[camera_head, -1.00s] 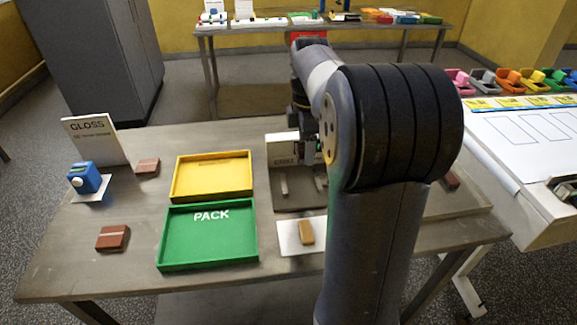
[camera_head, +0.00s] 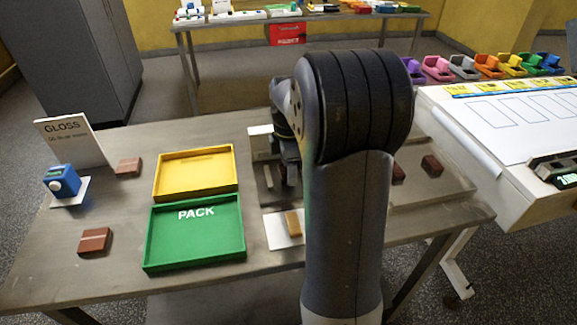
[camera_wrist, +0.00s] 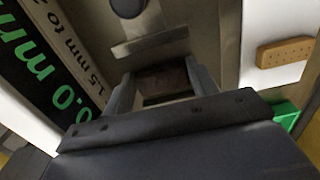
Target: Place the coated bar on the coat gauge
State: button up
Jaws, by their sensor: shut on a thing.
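My gripper (camera_wrist: 160,84) is shut on a dark brown coated bar (camera_wrist: 162,78), seen between its two fingers in the wrist view. The coat gauge's dark panel (camera_wrist: 45,60) stands at the left there, with green figures reading 0.0 mm. The gauge's grey metal bed (camera_wrist: 205,40) lies beneath the gripper, with a pale metal strip (camera_wrist: 150,42) across it. I cannot tell whether the bar touches the bed. In the head view the gauge (camera_head: 259,143) is partly hidden by my arm, and the held bar is hidden.
A tan bar (camera_head: 292,223) lies on a white card (camera_head: 274,231) close to the gauge. The green PACK tray (camera_head: 195,262) and yellow tray (camera_head: 157,182) stand left. Loose brown bars (camera_head: 95,242), a blue device (camera_head: 61,182) and the GLOSS sign (camera_head: 75,145) are farther left.

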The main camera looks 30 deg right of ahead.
jog(key=shift+f, duration=0.2)
jog(key=o, duration=0.8)
jog(key=shift+c, duration=0.2)
jog(key=shift+r, duration=0.1)
notch_tip(320, 180, up, 12)
jog(key=p, duration=0.1)
jog(key=shift+r, duration=0.15)
